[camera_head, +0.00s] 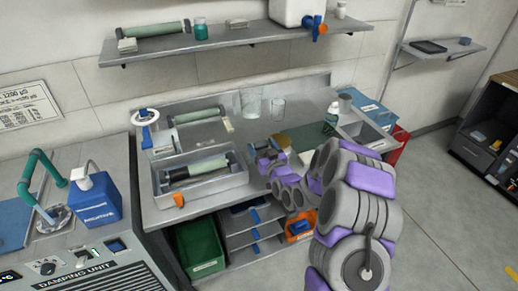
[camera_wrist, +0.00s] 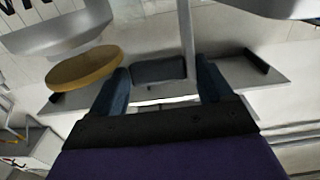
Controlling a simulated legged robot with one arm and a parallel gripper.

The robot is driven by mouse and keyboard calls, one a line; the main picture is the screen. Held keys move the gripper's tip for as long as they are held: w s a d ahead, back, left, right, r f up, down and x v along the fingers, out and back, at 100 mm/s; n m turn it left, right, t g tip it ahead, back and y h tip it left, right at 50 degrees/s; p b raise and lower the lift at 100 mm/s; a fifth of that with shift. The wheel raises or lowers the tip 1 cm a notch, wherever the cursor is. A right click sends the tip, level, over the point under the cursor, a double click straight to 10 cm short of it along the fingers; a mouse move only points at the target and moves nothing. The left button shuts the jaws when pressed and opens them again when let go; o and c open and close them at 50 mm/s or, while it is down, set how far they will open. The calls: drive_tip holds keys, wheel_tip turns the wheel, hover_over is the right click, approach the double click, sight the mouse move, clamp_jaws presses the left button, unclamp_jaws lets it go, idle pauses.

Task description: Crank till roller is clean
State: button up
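A roller (camera_head: 200,168), pale green with a black stretch, lies in a grey metal tray (camera_head: 243,186) on the bench. A white ring with a blue handle (camera_head: 146,117) stands at the bench's back left; I cannot tell if it is a crank. My gripper (camera_head: 254,150) is right of the tray, above the bench, partly hidden by my arm. In the wrist view my gripper (camera_wrist: 162,85) has its two blue fingers spread. A dark block (camera_wrist: 158,70) shows between or just beyond them; contact is unclear. A tan disc (camera_wrist: 84,68) is left of the fingers.
A second green roller (camera_head: 198,116) lies behind the tray, near clear beakers (camera_head: 250,102). A shelf (camera_head: 225,40) above holds another roller (camera_head: 153,30), jars and a white container. A damping unit (camera_head: 85,268) stands left. Open floor (camera_head: 430,190) lies right.

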drive_tip(key=shift+o, duration=1.1)
drive_tip(key=shift+w+d, duration=0.15)
drive_tip(key=shift+d, duration=0.35)
drive_tip(key=shift+a, duration=0.4)
drive_tip(key=p+v, duration=1.2)
drive_tip(key=v, duration=0.5)
drive_tip(key=shift+s, duration=0.25)
drive_tip(key=shift+f, duration=0.1)
